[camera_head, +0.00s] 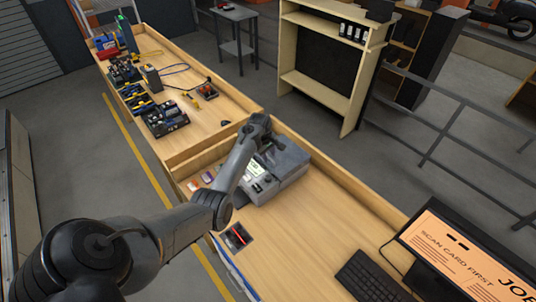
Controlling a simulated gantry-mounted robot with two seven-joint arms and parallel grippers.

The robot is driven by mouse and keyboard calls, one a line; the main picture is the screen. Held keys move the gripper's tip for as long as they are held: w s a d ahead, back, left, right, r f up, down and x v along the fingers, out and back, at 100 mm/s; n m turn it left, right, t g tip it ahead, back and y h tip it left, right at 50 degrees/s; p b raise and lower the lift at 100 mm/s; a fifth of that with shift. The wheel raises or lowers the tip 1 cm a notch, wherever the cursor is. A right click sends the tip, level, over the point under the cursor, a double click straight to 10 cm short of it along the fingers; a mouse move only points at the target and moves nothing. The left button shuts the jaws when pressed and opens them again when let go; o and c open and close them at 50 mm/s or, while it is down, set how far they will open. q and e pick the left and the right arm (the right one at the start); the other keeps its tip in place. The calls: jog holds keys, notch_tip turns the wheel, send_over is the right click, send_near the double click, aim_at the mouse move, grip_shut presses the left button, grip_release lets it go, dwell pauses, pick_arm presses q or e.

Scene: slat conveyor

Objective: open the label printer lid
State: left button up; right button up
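The label printer (290,160) is a grey box on the wooden bench, near the divider between the bench's two sections. A lower front part with a small screen and buttons (256,170) faces the near left side. Its grey top looks down, but part of it is behind my arm. My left arm reaches in from the lower left, and its wrist bends down over the printer's far left side. My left gripper (272,141) is small and dark at the printer's top edge. I cannot tell whether its fingers touch the printer or are open. My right gripper is not in view.
A keyboard (372,278) and a monitor (462,255) stand at the lower right. A black tray with a red item (237,237) lies near the bench's front edge. The bench between printer and keyboard is clear.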

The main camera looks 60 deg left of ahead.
pick_arm(q)
grip_shut()
dwell(1.3)
